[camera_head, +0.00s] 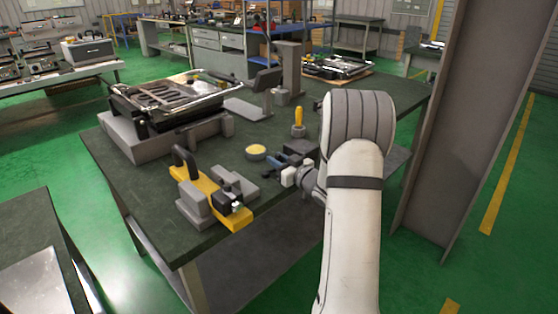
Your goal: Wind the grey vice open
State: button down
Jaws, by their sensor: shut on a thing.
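The grey vice (301,147) sits near the right edge of the dark green workbench (140,185), its dark body partly hidden behind my arm. My gripper (289,174) is at the vice's near side, below and left of its body. Its pale fingers are shut on a part of the vice that looks like its handle; the fingers and my wrist mostly hide that part. The gap between the vice's jaws is too small and covered to judge.
Left of my gripper stands a yellow fixture (238,219) with grey blocks and a black clamp. A round yellow-topped tin (256,152) and a yellow-handled tool (298,118) are close by. A heating-element assembly (178,97) is at back left. A steel column (455,115) rises at right.

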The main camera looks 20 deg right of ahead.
jog(key=n+y, duration=0.1)
jog(key=w+g+y, duration=0.1)
jog(key=shift+n+y+p, duration=0.3)
jog(key=shift+n+p, duration=0.1)
jog(key=shift+w+a+n+g+y, duration=0.1)
jog(key=shift+a+n+g+y, duration=0.05)
jog(key=shift+n+g+y, duration=0.55)
jog(key=c, duration=1.3)
grip_release()
jog(key=shift+o, duration=0.2)
jog(key=v, duration=0.8)
jog(key=shift+f+p, duration=0.2)
jog(key=shift+p, duration=0.15)
jog(key=shift+w, duration=0.1)
